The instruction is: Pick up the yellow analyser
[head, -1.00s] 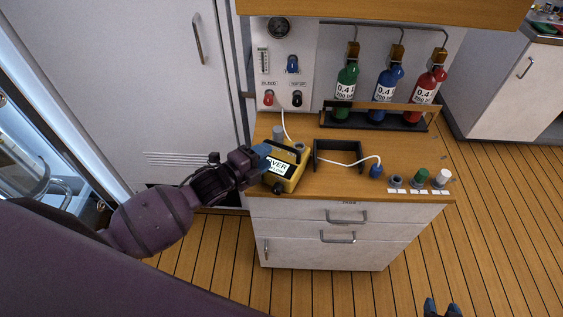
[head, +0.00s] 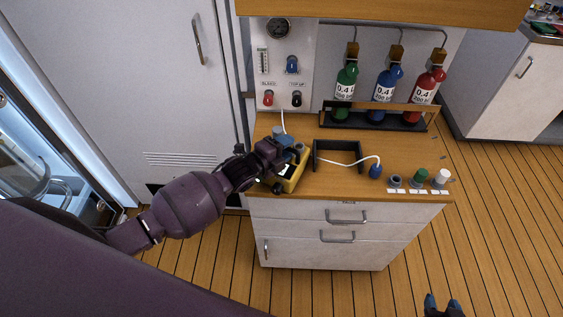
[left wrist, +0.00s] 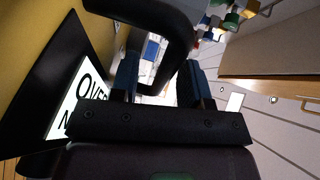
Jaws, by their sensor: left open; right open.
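The yellow analyser (head: 290,184) stands on the wooden counter top near its left front corner, partly hidden by my left gripper. My left gripper (head: 288,152) is over its top, open. In the left wrist view the analyser's yellow body (left wrist: 35,35) and black panel with a white label (left wrist: 85,98) fill the left side. Its black handle (left wrist: 183,25) curves down toward the space between the open blue fingers (left wrist: 160,78); I cannot tell whether they touch it. My right gripper (head: 442,302) shows only its blue fingertips at the bottom right edge, open and apart from the counter.
Green, blue and red bottles (head: 387,86) stand in a rack behind. A panel (head: 283,65) rises behind.

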